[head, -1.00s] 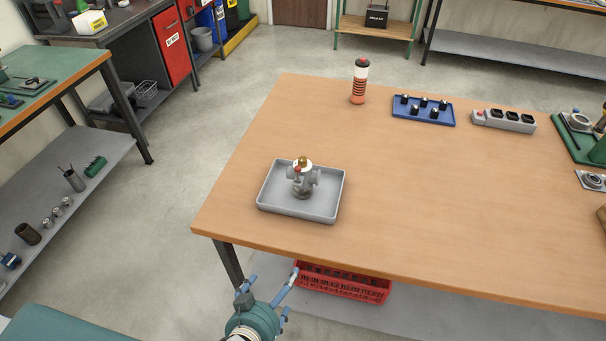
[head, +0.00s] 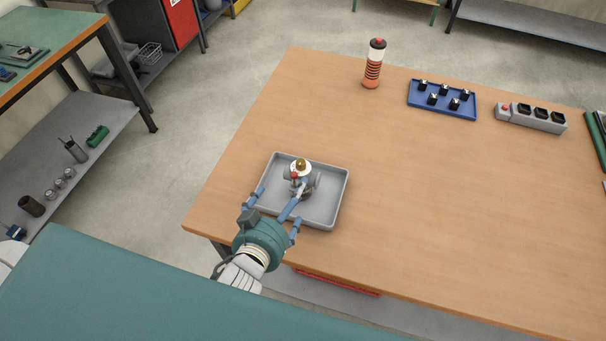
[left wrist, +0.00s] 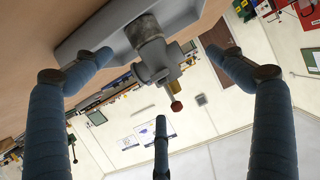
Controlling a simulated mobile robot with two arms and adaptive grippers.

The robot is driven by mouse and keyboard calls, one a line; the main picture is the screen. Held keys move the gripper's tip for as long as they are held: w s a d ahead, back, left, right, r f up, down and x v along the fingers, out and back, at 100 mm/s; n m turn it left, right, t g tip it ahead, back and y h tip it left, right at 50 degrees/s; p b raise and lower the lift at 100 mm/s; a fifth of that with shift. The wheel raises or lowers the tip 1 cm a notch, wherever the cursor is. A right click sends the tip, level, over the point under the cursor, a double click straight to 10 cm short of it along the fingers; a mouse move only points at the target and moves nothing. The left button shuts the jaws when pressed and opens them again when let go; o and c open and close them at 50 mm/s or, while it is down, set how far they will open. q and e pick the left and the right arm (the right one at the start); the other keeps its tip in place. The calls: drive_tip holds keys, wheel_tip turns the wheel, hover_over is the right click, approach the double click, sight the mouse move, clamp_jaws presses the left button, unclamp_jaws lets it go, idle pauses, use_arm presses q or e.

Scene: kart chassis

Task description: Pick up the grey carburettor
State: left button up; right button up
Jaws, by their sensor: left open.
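The grey carburettor (head: 315,180) stands upright in a shallow grey tray (head: 323,220) near the table's front left corner. It has a white and brass top and a small red knob. My left gripper (head: 280,204) is open and empty at the tray's near left side, its fingers reaching over the tray toward the carburettor. My right gripper is not in view.
On the wooden table (head: 420,210) stand an orange-striped cylinder (head: 373,65), a blue tray with black-topped parts (head: 443,110) and a grey box with black sockets (head: 530,116). The table is clear right of the grey tray. A red crate (head: 338,283) shows below.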

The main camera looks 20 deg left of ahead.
sight(298, 182)
use_arm(q)
drive_tip(key=x, duration=0.2)
drive_tip(key=p+x, duration=0.1)
drive_tip(key=x, duration=0.1)
drive_tip(key=d+p+x, duration=0.1)
drive_tip(key=x, duration=0.2)
drive_tip(key=shift+w+r, duration=0.1)
drive_tip(key=shift+r, duration=0.3)
drive_tip(key=shift+w+f, duration=0.25)
drive_tip(key=shift+w, duration=0.05)
drive_tip(key=shift+c, duration=0.3)
drive_tip(key=shift+s, duration=0.1)
drive_tip(key=c, duration=1.7)
drive_tip(key=shift+r, duration=0.25)
drive_tip(key=c, duration=0.3)
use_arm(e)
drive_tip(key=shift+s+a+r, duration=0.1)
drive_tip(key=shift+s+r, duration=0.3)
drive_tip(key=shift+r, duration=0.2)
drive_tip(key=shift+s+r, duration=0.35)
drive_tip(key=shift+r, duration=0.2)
